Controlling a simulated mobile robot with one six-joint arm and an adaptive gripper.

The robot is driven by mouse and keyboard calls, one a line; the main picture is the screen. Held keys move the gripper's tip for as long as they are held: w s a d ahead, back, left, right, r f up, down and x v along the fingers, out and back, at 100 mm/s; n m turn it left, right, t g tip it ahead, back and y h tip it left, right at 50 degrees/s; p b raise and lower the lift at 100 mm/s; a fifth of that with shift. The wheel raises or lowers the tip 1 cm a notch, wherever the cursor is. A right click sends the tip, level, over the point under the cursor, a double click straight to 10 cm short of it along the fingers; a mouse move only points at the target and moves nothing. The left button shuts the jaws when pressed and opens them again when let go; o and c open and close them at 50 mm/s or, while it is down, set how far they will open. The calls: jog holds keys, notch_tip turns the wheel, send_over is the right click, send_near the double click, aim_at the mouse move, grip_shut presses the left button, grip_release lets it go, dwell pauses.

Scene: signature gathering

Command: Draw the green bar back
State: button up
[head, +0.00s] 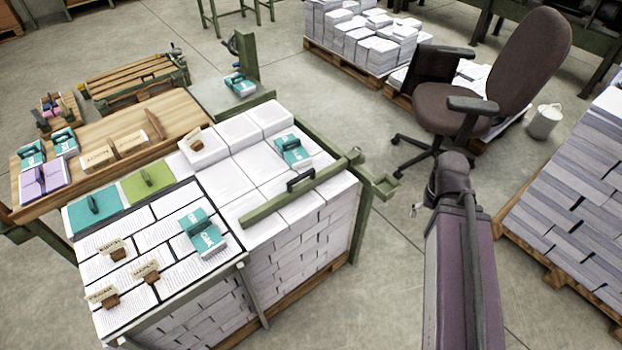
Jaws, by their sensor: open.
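The green bar (318,178) is a long olive bar lying slantwise across the top of the white paper stacks, with a black handle (300,181) standing on it. Its far right end is close to a green side rail (330,140) and a small knob. A teal-and-white packet (293,151) lies on the stacks just behind the bar. My purple arm rises at the lower right, to the right of the bar and apart from it. My gripper does not show in this view.
Printed sheets with wooden-based signs and a teal packet (202,233) lie in front-left of the bar. A wooden table (180,108) stands behind left. An office chair (470,90) and a paper pallet (570,190) stand right. Bare floor lies between.

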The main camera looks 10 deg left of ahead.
jog(key=c, duration=0.3)
jog(key=shift+w+a, duration=0.15)
jog(key=shift+c, duration=0.5)
notch_tip(320, 180, up, 2)
jog(key=r+m+p, duration=0.1)
jog(key=m+p, duration=0.2)
jog(key=m, duration=0.5)
send_over(301, 176)
jog(key=shift+f, duration=0.25)
jog(key=shift+f+b, duration=0.2)
jog(key=shift+b, duration=0.25)
notch_tip(301, 176, down, 13)
jog(key=b, duration=1.3)
jog(key=shift+f, duration=0.2)
